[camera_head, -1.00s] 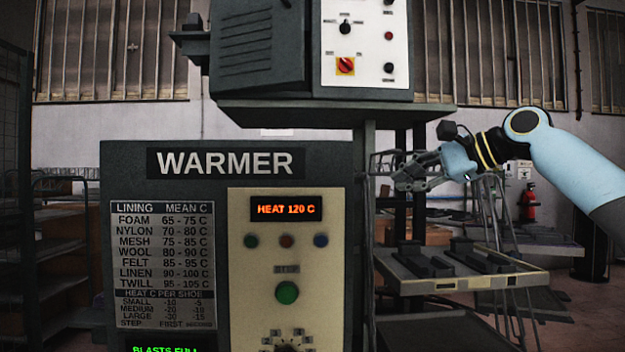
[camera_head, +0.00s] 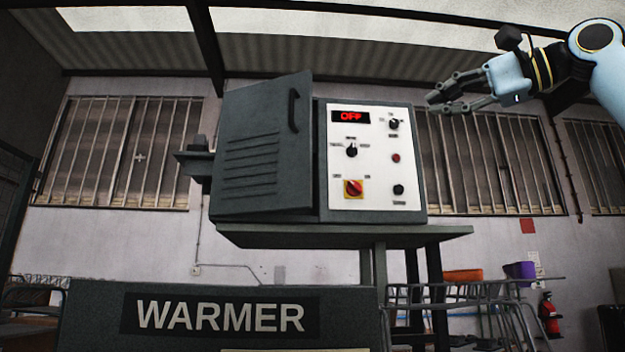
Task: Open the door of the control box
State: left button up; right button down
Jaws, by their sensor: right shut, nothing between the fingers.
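The control box (camera_head: 326,217) is a grey cabinet on a stand in the middle of the head view. Its grey door (camera_head: 250,160), with louvre slots, covers the left part of the front and looks slightly ajar, its handle side standing a little forward. A dark vertical handle (camera_head: 293,110) is near the door's right edge. A white panel (camera_head: 370,165) to the right carries knobs, a red and yellow switch and a display reading "OFF". My left gripper is not in view.
The warmer (camera_head: 90,315) stands in front below the box. A shelf plate (camera_head: 455,231) juts out right under the box. Racks, a purple bin (camera_head: 520,270) and a fire extinguisher (camera_head: 549,313) are at the right. The space between gripper and door handle looks free.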

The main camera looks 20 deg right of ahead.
aim_at(263, 159)
jog(key=i, duration=1.2)
